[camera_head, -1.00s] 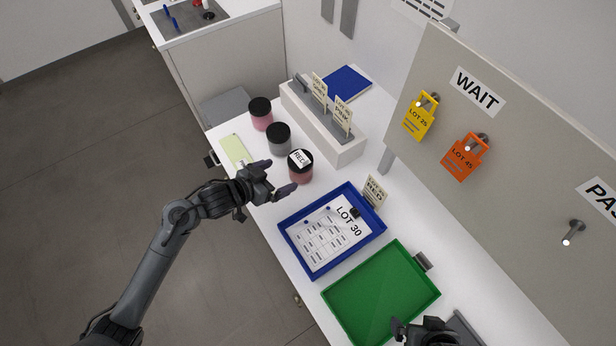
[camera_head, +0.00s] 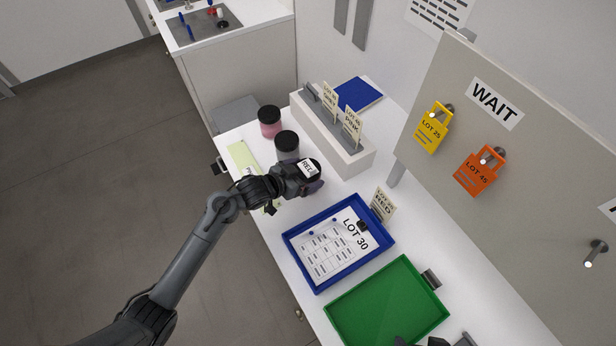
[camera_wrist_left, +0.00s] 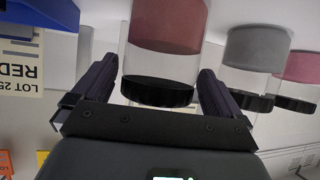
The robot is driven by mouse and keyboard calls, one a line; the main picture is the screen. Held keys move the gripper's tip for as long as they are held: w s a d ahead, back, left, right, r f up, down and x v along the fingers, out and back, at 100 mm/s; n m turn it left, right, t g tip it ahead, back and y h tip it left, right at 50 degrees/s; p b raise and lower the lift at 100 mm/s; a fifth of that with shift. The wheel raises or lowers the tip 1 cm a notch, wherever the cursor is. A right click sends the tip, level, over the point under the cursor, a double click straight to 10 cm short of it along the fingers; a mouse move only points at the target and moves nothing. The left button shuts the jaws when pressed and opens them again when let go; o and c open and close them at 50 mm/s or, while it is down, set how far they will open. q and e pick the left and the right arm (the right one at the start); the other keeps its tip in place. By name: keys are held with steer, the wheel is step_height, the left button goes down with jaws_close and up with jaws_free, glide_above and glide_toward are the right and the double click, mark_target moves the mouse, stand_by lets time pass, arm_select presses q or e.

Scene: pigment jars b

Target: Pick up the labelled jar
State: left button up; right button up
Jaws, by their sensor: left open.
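The labelled jar (camera_head: 308,167) has a black lid with a white label reading RED; my left gripper hides most of it in the head view. In the left wrist view, which is upside down, the jar (camera_wrist_left: 163,60) shows red pigment, clear walls and a black lid. My left gripper (camera_head: 300,184) is open, its fingers (camera_wrist_left: 158,92) on either side of this jar, with no clear grip on it. My right gripper (camera_head: 436,342) is only partly in view at the bottom edge, and its jaws cannot be made out.
A grey jar (camera_head: 287,145) and a pink jar (camera_head: 270,122) stand close behind. A blue tray (camera_head: 291,246) with a LOT 30 sheet and a green tray (camera_head: 388,305) lie in front. A white card holder (camera_head: 335,140) stands at the back.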

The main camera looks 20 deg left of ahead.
arm_select(q)
steer(key=shift+x, duration=0.85)
steer(key=c, duration=0.9)
steer(key=shift+c, duration=0.2)
steer(key=shift+r, duration=0.15)
